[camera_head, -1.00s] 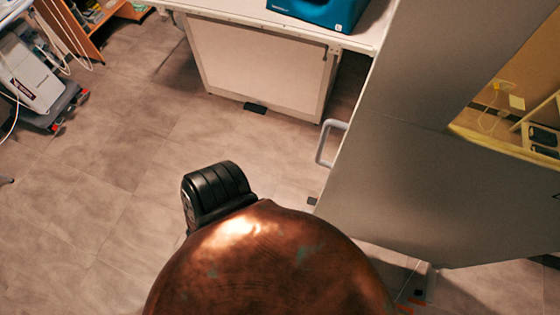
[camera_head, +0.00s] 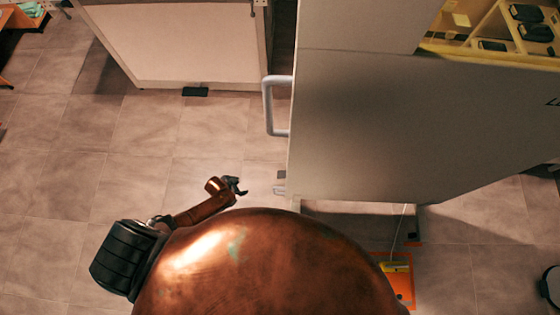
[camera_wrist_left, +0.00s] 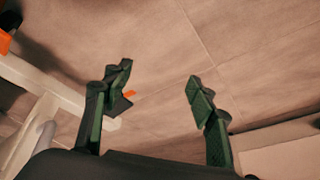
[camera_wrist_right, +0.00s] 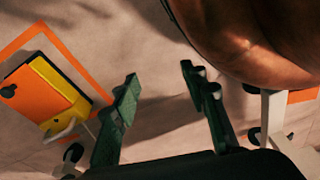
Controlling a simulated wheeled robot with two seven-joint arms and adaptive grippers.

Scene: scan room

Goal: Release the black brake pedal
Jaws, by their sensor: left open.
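I cannot tell for sure which part is the black brake pedal. A small black block (camera_head: 195,92) sits on the floor at the foot of the white cabinet. My right gripper (camera_wrist_right: 160,80) is open and empty above the floor, hidden in the head view.
A large grey panel (camera_head: 380,120) with a light handle (camera_head: 268,105) stands at the right. An orange-and-yellow item (camera_wrist_right: 45,95) lies inside an orange floor outline. A white cabinet (camera_head: 170,45) stands at the back.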

